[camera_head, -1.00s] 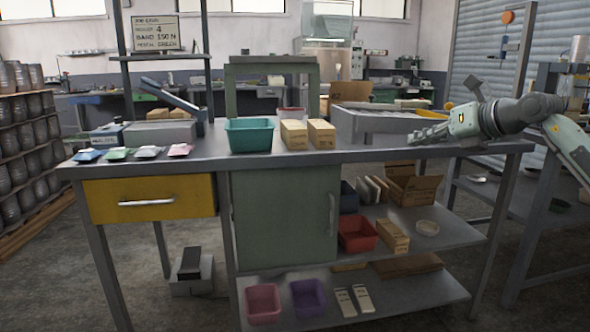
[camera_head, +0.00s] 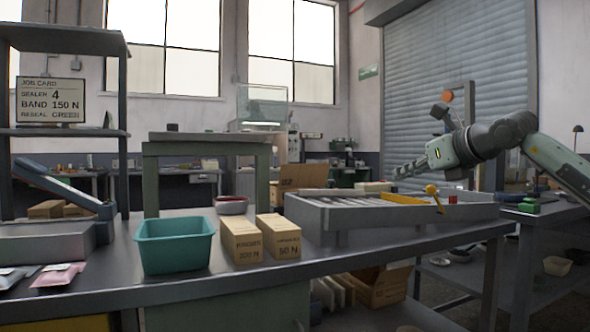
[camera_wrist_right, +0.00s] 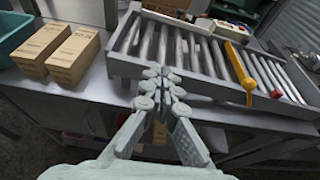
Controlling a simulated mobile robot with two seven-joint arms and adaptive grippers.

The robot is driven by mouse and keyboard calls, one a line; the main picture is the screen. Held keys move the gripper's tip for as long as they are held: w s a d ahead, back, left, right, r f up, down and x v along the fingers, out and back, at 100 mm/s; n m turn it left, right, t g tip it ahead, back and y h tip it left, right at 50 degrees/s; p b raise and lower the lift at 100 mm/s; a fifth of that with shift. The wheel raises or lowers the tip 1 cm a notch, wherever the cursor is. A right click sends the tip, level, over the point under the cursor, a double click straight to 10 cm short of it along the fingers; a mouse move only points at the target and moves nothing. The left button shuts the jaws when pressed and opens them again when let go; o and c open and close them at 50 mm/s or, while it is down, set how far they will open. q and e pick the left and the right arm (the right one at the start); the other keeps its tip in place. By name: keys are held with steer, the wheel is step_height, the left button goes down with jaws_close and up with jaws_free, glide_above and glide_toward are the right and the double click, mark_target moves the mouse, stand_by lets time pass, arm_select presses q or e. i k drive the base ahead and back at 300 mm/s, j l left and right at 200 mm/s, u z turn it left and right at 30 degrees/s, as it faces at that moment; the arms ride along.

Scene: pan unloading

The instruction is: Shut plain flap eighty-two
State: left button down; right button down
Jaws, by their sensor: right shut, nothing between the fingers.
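My right gripper (camera_head: 398,172) comes in from the right and is above the grey roller tray (camera_head: 335,216). In the right wrist view its fingers (camera_wrist_right: 167,92) are closed together and empty, over the tray's near edge. A brown carton panel (camera_head: 302,177) with small dark print stands behind the tray's left part; I cannot read the print surely. Another open brown carton (camera_head: 383,286) with raised flaps sits on the shelf below the bench. I cannot tell which of these is flap eighty-two. My left gripper is not in view.
Two small tan boxes (camera_head: 243,240) and a teal bin (camera_head: 174,246) stand left of the tray. A job card (camera_head: 50,100) is on the shelf rack at left.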

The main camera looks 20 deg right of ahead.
mark_target(290, 175)
steer(key=i+j, duration=0.1)
steer(key=i, duration=0.45)
steer(key=i+j, duration=0.15)
steer(key=i, duration=0.4)
